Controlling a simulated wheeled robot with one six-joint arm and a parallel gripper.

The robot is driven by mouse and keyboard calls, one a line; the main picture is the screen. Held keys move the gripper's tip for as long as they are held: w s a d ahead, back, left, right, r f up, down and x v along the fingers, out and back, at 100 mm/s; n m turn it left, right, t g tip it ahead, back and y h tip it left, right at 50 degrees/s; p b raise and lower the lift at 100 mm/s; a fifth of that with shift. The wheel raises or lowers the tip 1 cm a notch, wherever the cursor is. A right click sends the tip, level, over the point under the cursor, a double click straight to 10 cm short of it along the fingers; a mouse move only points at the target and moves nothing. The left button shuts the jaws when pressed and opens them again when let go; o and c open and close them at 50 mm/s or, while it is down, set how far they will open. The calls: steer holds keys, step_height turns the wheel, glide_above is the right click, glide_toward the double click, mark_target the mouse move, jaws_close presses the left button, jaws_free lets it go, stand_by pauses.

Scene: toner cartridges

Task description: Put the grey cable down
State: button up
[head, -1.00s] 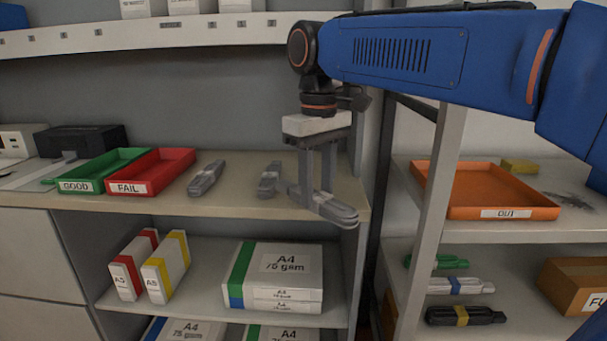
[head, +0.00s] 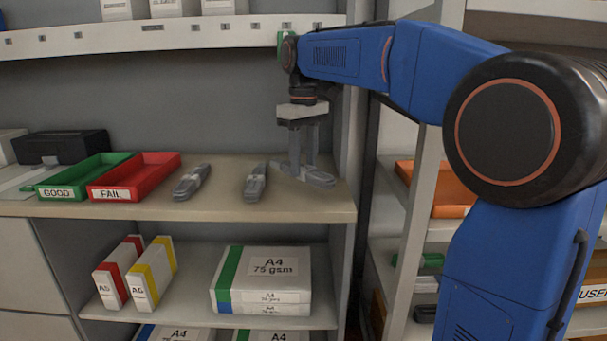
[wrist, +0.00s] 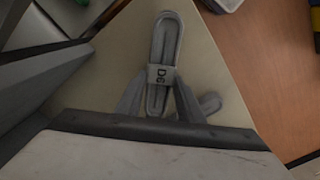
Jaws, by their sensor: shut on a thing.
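The grey cable (head: 319,179) is a flat coiled bundle at the right end of the beige shelf top (head: 225,207). In the wrist view the cable (wrist: 164,42) lies lengthwise with a band marked D6. My gripper (head: 303,160) points straight down with its fingers shut on the cable. The cable is at or very close to the shelf surface; I cannot tell if it touches. A grey rounded end (wrist: 211,102) shows behind the right finger in the wrist view, partly hidden.
Two more grey bundles, one in the middle (head: 255,183) and one further left (head: 191,182), lie on the shelf. A red FAIL tray (head: 113,194) and a green GOOD tray (head: 62,193) stand at the left. An upright panel (head: 350,130) bounds the right side.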

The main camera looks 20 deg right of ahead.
mark_target(304, 167)
steer(key=shift+f, duration=1.65)
steer(key=shift+f, duration=0.15)
steer(key=o, duration=1.2)
step_height(304, 167, up, 12)
steer(key=shift+r, duration=0.15)
steer(key=shift+s, duration=0.1)
